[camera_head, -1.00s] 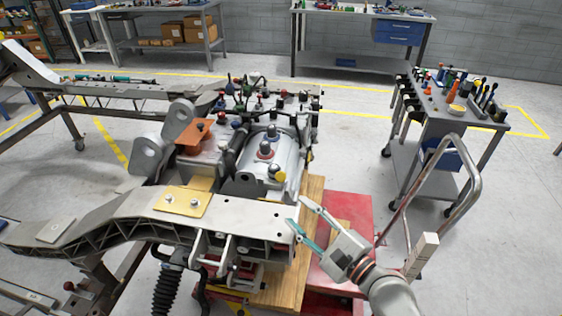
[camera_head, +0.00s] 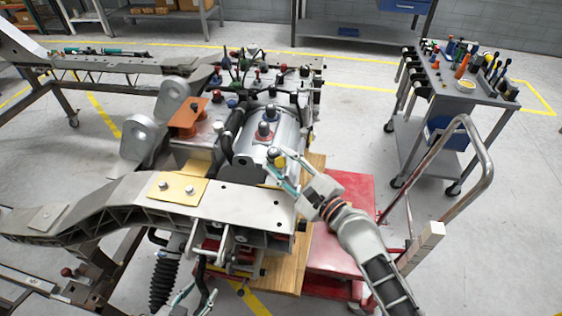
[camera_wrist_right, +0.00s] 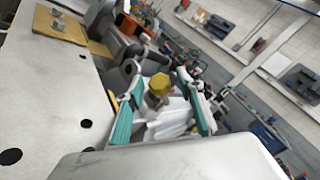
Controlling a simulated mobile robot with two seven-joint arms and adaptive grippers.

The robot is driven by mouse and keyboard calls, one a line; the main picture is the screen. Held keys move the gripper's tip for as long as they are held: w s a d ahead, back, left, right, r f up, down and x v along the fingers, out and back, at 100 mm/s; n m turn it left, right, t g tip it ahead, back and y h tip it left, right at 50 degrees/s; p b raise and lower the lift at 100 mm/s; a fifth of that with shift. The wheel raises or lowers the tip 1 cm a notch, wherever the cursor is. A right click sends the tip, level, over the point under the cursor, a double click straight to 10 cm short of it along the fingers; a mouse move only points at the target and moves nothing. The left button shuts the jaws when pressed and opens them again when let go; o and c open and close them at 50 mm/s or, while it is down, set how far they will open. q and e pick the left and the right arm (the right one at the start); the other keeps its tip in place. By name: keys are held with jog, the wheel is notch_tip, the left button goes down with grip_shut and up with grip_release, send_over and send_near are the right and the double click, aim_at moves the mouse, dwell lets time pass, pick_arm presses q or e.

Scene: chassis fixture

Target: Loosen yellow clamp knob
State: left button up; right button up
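The yellow clamp knob (camera_head: 280,162) sits at the front end of the grey cylindrical housing (camera_head: 285,135), just above the beam's upper edge. My right gripper (camera_head: 280,174) is at the knob with its fingers apart. In the right wrist view the yellow knob (camera_wrist_right: 159,84) shows between and just beyond the open teal fingertips (camera_wrist_right: 163,98); I see no finger closed on it. My left gripper (camera_head: 194,294) is partly in view at the bottom edge, below the beam. Its teal-tipped fingers appear spread, with nothing seen between them.
The grey chassis beam (camera_head: 240,204) with a gold plate (camera_head: 177,189) lies in front of the housing. A red cart (camera_head: 340,245) stands beneath my right arm. Hoses and fittings crowd the area behind the knob.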

jog(key=shift+w+a, duration=0.1)
jog(key=shift+w, duration=0.05)
grip_shut()
pick_arm(q)
jog(key=shift+w+r, duration=0.15)
jog(key=shift+w, duration=0.15)
jog(key=shift+s+a, duration=0.1)
pick_arm(e)
jog(key=shift+n, duration=0.3)
